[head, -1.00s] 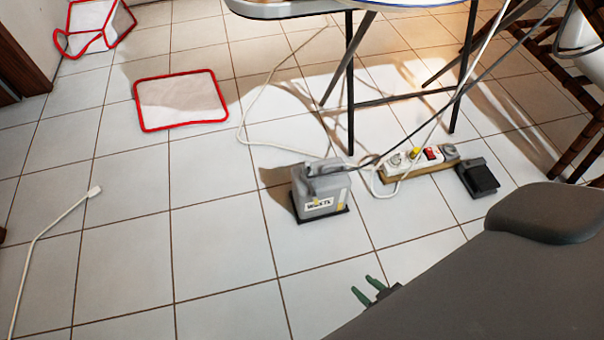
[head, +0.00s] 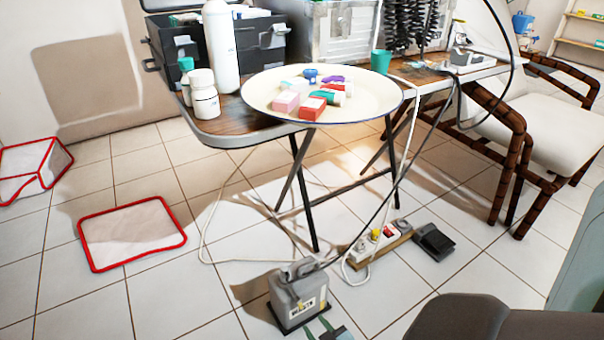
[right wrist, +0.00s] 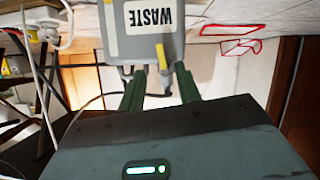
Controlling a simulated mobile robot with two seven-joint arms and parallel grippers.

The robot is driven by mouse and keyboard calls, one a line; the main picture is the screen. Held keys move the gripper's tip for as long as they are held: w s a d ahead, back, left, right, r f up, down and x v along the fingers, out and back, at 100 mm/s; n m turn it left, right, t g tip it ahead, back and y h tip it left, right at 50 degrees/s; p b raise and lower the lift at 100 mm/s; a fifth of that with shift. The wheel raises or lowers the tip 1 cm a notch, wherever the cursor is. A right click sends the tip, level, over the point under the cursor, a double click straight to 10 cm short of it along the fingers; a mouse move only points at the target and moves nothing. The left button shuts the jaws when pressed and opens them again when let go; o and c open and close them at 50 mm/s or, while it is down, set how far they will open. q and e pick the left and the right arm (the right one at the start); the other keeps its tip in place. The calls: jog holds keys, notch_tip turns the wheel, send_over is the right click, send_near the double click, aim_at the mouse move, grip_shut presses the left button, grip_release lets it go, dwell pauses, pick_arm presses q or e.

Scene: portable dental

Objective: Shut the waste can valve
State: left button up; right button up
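The grey waste can (head: 283,290) stands on the tiled floor, with a handle on top and a white label on its front. In the right wrist view the can (right wrist: 177,48) appears upside down, its label reading WASTE. A yellow part (right wrist: 161,55), likely the valve, shows at the can's edge between my fingers. My right gripper (head: 319,326) has its two green fingers apart, close in front of the can. In the right wrist view this gripper (right wrist: 160,88) is open, with the yellow part near the right finger; contact cannot be told. My left gripper is out of view.
A folding table with a round tray (head: 260,106) of small boxes stands behind the can. A power strip (head: 378,245) and black pedal (head: 434,241) lie right of it, with cables around. A red-edged mat (head: 130,235) lies left. Floor front left is clear.

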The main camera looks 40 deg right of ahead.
aim_at(301, 307)
jog(key=b+x, duration=0.3)
jog(key=x, duration=0.3)
jog(key=shift+w+f+b, duration=0.25)
jog(key=shift+b, duration=0.1)
jog(key=shift+w+d+f, duration=0.1)
jog(key=shift+w+d, duration=0.1)
jog(key=shift+w, duration=0.3)
grip_shut()
